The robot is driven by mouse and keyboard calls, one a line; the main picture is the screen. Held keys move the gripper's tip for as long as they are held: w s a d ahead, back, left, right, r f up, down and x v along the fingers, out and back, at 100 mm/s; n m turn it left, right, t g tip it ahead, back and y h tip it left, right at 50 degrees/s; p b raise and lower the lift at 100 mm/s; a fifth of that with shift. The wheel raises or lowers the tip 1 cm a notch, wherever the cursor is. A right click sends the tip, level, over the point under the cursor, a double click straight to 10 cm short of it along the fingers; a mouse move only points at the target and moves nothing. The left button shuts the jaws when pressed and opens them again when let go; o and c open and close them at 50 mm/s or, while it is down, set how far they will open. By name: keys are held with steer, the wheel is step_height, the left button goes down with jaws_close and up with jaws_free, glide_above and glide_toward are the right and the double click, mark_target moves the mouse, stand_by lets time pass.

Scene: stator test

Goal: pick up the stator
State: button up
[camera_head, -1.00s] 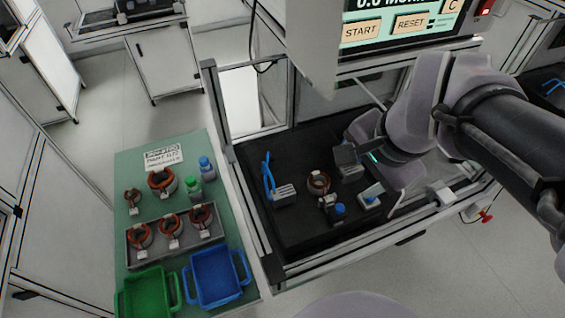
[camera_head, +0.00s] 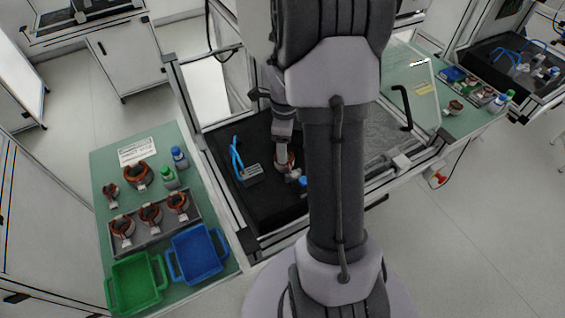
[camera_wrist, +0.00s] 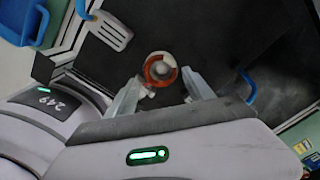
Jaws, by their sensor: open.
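The stator (camera_head: 284,165), a ring with reddish-copper windings, sits on the black work surface of the test station. In the wrist view the stator (camera_wrist: 160,68) lies just ahead of my fingertips, roughly midway between them. My gripper (camera_wrist: 162,80) is open, with nothing held. In the head view my gripper (camera_head: 283,143) points down over the stator and hides part of it. A pale tag or connector (camera_head: 294,175) shows at the stator's near side. I cannot tell the exact height of the fingertips.
A green side table (camera_head: 112,236) holds more stators, a grey tray (camera_head: 157,238), bottles, a green bin (camera_head: 135,282) and a blue bin (camera_head: 199,254). My arm hides the station's middle.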

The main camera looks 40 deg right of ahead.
mark_target(287, 165)
step_height(287, 165, down, 6)
steer(key=shift+d+b, duration=0.1)
steer(key=shift+b, duration=0.85)
steer(key=shift+r, duration=0.1)
jaws_close()
